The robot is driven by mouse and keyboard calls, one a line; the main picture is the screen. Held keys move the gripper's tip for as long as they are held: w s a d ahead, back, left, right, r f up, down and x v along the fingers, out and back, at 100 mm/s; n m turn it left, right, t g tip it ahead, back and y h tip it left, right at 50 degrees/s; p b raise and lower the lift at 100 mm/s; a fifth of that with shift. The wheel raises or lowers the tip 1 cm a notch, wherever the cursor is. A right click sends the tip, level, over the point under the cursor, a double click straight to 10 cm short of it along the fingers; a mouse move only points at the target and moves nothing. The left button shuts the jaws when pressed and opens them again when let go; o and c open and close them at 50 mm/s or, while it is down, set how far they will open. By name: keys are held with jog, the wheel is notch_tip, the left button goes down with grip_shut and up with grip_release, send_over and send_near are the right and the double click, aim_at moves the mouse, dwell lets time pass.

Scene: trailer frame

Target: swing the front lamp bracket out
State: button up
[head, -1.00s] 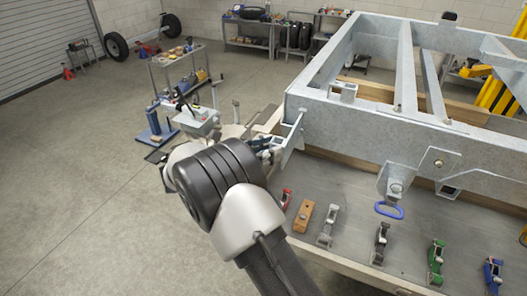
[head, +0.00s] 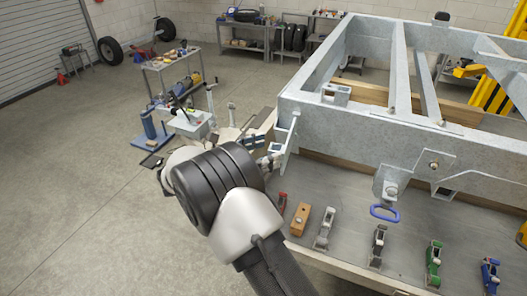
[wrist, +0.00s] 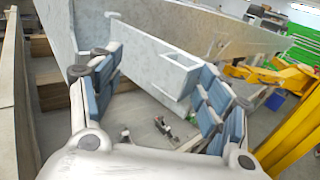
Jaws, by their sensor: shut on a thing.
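The front lamp bracket (head: 288,141) is a grey metal plate hanging at the near left corner of the galvanised trailer frame (head: 400,140). My gripper (head: 268,157) is at this plate in the head view, partly hidden behind my own black and white wrist. In the wrist view, my gripper (wrist: 160,95) has blue-padded fingers on either side of a grey plate with a square opening (wrist: 180,75), which looks like the bracket. My gripper is shut on the bracket. The exact finger contact is hard to see.
Open floor (head: 80,190) lies to the left.

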jog(key=shift+w+r, duration=0.1)
jog(key=shift+w, duration=0.05)
jog(key=v, duration=1.2)
